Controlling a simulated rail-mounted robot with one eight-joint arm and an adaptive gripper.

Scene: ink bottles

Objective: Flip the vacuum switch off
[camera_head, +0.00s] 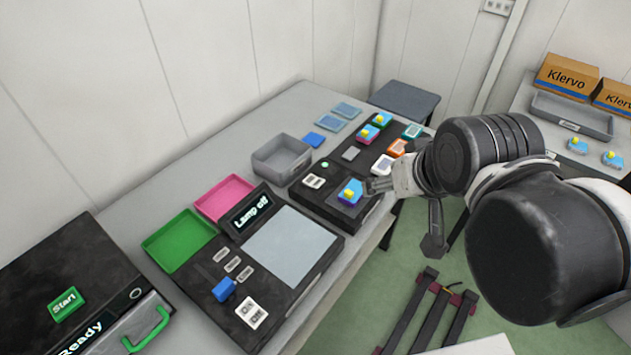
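A black panel box (325,201) stands on the grey table, with a white switch (313,181) at its left side. I cannot read its label, so I cannot tell for sure that it is the vacuum switch. A small green light (325,164) glows behind it. My gripper (371,186) is at the box's right edge, beside a blue bottle with a yellow top (350,192) on a pad. Its fingers are too small to tell if they are open or touch the bottle. It is well to the right of the switch.
A second black box in front has a "Lamp off" display (251,212), a grey plate (290,247) and a white switch (251,312). A grey bin (282,157), pink tray (223,197) and green tray (180,239) stand nearby. More coloured bottles (381,119) are at the back.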

